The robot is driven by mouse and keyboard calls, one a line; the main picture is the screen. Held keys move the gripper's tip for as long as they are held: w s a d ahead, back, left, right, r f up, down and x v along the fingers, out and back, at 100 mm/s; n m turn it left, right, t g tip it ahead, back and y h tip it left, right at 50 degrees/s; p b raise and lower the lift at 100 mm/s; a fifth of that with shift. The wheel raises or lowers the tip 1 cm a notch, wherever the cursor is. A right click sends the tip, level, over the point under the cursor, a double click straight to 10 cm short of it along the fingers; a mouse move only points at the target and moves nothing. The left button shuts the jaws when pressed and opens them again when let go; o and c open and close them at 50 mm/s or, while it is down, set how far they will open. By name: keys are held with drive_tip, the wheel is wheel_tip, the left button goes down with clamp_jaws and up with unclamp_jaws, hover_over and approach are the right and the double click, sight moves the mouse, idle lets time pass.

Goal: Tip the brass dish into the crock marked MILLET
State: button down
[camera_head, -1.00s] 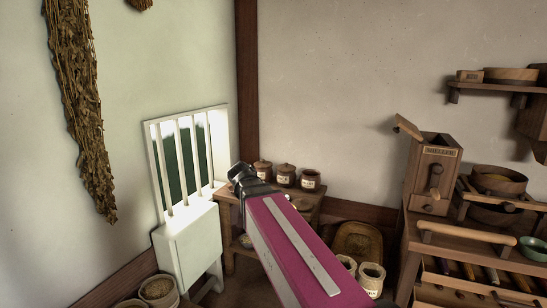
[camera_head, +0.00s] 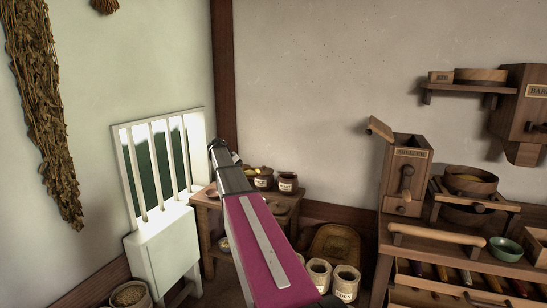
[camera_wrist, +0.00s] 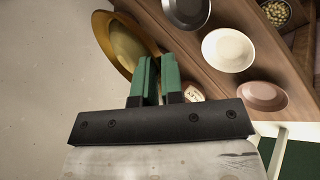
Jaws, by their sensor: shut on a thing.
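The brass dish (camera_wrist: 122,46) is tilted at the upper left of the wrist view. My gripper (camera_wrist: 158,65), with green fingers, is shut on its rim. What lies inside the dish cannot be made out. In the head view my arm reaches over a small wooden table in the corner. Labelled crocks stand at its back, one brown crock (camera_head: 287,183) at the right and another (camera_head: 263,181) beside it. Their labels are too small to read, so I cannot tell which is MILLET. A crock label (camera_wrist: 193,93) shows partly behind my fingers in the wrist view.
A dark dish (camera_wrist: 187,10), a white dish (camera_wrist: 228,49) and a pinkish dish (camera_wrist: 262,96) sit on the wood beside my gripper. A barred white window frame (camera_head: 162,165) stands left of the table. Pale sacks (camera_head: 345,283) stand on the floor, right of my arm.

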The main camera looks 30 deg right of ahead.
drive_tip(key=w+d+m+g, duration=0.1)
drive_tip(key=w+d, duration=0.6)
drive_tip(key=d, duration=0.6)
drive_tip(key=w+d, duration=0.7)
drive_tip(key=d, duration=0.6)
drive_tip(key=shift+m+t, duration=0.3)
drive_tip(key=shift+t, duration=0.6)
drive_tip(key=shift+s+d+f, duration=0.15)
drive_tip(key=shift+f, duration=1.25)
drive_tip(key=shift+s+d+f, duration=0.15)
drive_tip(key=shift+f, duration=1.2)
